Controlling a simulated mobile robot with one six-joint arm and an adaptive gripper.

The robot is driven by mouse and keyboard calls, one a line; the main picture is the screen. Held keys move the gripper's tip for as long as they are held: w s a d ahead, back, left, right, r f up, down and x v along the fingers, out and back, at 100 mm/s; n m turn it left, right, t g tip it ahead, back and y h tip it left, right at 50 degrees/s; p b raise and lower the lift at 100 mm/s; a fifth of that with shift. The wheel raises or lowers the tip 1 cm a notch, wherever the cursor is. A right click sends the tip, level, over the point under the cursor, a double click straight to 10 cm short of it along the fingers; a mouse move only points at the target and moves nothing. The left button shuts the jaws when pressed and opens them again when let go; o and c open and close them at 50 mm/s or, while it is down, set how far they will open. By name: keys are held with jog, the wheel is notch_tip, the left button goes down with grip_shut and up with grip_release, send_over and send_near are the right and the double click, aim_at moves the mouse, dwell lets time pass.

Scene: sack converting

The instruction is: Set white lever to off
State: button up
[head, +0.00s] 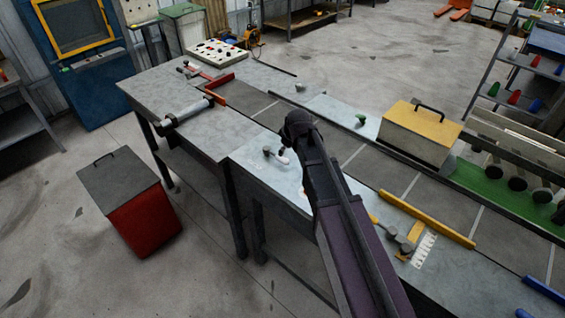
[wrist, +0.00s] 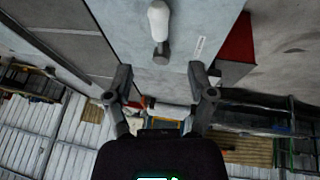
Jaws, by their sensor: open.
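The white lever (head: 282,157) sits on the light grey bench top in the head view, just left of my arm, with a grey knob-like part beside its white handle. In the wrist view the white lever (wrist: 158,25) is at the top centre, its grey end towards my gripper. My gripper (wrist: 160,78) is open and empty, its two fingers spread apart below the lever in that view. The fingers do not touch the lever. In the head view my arm hides the gripper's fingers.
A yellow box (head: 420,132) with a black handle stands across the bench. A yellow bar (head: 427,218) and small grey-headed parts lie right of my arm. A red bin (head: 142,222) stands on the floor at left. A small green part (head: 361,119) sits on the far strip.

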aim_at(283, 158)
jog(key=shift+b+x, duration=4.25)
jog(key=shift+x, duration=0.75)
grip_shut()
